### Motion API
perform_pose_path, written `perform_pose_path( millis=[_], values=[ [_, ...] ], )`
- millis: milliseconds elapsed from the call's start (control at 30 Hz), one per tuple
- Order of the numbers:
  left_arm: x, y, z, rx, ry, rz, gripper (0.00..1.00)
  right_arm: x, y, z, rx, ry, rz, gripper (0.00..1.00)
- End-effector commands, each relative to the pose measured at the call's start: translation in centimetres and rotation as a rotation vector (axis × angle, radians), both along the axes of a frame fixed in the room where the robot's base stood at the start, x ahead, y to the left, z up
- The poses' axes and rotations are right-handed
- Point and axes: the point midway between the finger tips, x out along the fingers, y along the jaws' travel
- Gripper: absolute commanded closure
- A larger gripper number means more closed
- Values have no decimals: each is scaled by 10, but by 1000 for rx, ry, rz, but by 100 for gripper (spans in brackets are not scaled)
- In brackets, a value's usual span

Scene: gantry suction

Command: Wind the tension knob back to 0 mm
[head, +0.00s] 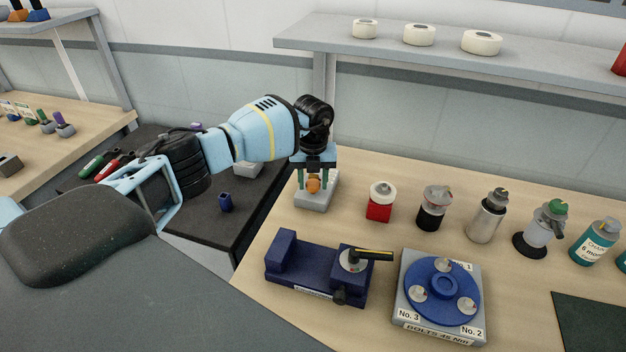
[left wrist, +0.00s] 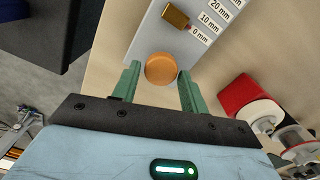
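The orange tension knob (left wrist: 161,68) sits at the end of a light grey block (head: 313,199) on the wooden bench. My left gripper (head: 314,183) points down over the knob. In the left wrist view its green fingers (left wrist: 158,78) stand on either side of the knob, with narrow gaps, so it looks open. A brass slider (left wrist: 176,17) lies on the block beside a scale marked 0 mm, 10 mm and 20 mm. It stands near the 0 to 10 mm end; the exact reading cannot be told. My right gripper is not in view.
A red-based container (head: 379,203) stands just right of the block, with several bottles further right. A blue fixture (head: 315,272) and a bolt plate with a blue disc (head: 439,292) lie in front. A shelf with tape rolls (head: 419,35) hangs behind.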

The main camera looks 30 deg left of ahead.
Motion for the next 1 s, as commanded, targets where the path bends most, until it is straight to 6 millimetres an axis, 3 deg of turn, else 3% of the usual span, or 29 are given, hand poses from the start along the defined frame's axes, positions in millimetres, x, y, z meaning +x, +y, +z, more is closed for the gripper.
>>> perform_pose_path(
  millis=[100,467,800,1000],
  values=[
    [0,0,0,0,0,-1,44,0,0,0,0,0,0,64],
    [1,0,6,0,-1,-2,44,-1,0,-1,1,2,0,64],
    [1,0,58,0,-4,-2,44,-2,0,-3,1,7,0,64],
    [0,0,75,0,-1,0,44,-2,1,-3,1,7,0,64]
  ],
)
